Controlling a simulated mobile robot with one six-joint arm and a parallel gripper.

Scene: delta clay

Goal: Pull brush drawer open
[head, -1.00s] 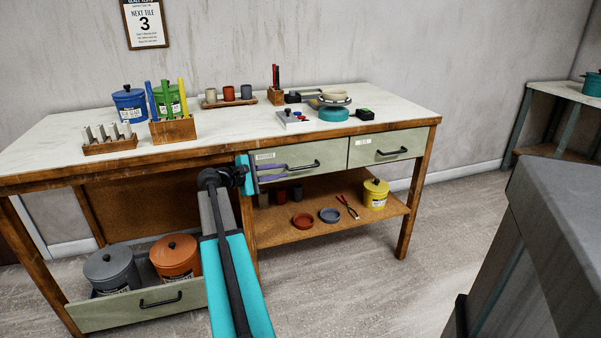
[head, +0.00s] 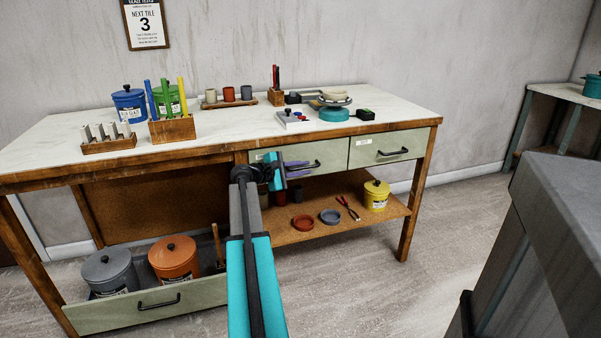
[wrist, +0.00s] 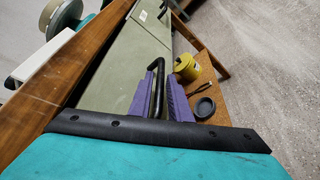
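Two pale green drawers sit under the worktop: a left drawer (head: 335,152) and a right drawer (head: 372,155). Both look closed; their labels are too small to read, so I cannot tell which is the brush drawer. My gripper (head: 300,170) is at the left drawer's front, its purple fingers pointing at the black bar handle (head: 318,166). In the wrist view, the handle (wrist: 157,88) lies between the two purple fingers (wrist: 158,103), which are apart. I cannot tell whether either finger touches it. My teal gripper body hides the left part of this drawer.
A lower drawer (head: 195,297) stands open at lower left with a grey and an orange jar in it. The shelf (head: 290,233) below holds small dishes, pliers and a yellow jar (head: 376,195). A grey block (head: 560,220) stands at right. The floor in front is clear.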

